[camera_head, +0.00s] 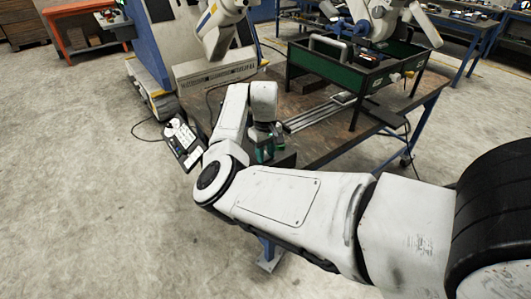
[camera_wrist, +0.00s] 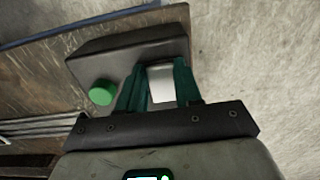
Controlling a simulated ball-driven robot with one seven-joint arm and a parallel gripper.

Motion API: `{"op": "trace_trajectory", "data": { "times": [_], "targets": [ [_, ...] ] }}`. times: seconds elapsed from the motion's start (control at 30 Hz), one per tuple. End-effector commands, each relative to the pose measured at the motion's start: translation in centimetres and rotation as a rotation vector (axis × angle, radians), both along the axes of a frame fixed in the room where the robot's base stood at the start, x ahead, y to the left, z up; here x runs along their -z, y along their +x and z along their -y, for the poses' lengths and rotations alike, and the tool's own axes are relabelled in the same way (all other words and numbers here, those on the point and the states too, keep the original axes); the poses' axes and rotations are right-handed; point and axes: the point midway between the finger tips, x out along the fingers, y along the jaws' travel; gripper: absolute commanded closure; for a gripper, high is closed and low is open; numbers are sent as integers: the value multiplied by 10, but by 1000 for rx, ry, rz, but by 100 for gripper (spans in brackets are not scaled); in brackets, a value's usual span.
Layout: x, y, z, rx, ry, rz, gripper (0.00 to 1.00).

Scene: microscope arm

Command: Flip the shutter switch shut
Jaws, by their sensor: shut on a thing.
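In the wrist view, a dark box (camera_wrist: 115,52) with a round green button (camera_wrist: 103,92) sits at the table's edge. A pale, flat piece (camera_wrist: 161,84) shows between the green fingers of my gripper (camera_wrist: 159,66), at the box's near side; I take it as the shutter switch. My gripper is shut on it. The fingertips reach over the box. The switch's exact position is hard to read. In the head view, my gripper (camera_head: 265,152) points down at the near left corner of the table, and my arm partly hides the box there.
The brown table (camera_head: 345,148) carries a green-sided tray (camera_head: 335,72) at the back and metal rails (camera_head: 318,117) in the middle. A white robot arm (camera_head: 218,30) stands behind.

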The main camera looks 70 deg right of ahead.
Motion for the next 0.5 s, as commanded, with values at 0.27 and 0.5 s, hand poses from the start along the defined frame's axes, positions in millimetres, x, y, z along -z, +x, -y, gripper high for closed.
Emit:
{"op": "trace_trajectory", "data": {
  "times": [0.27,0.5],
  "targets": [
    [-2,5,3,-6,77,-119,96],
    [-1,10,5,-6,147,-232,96]
  ]
}}
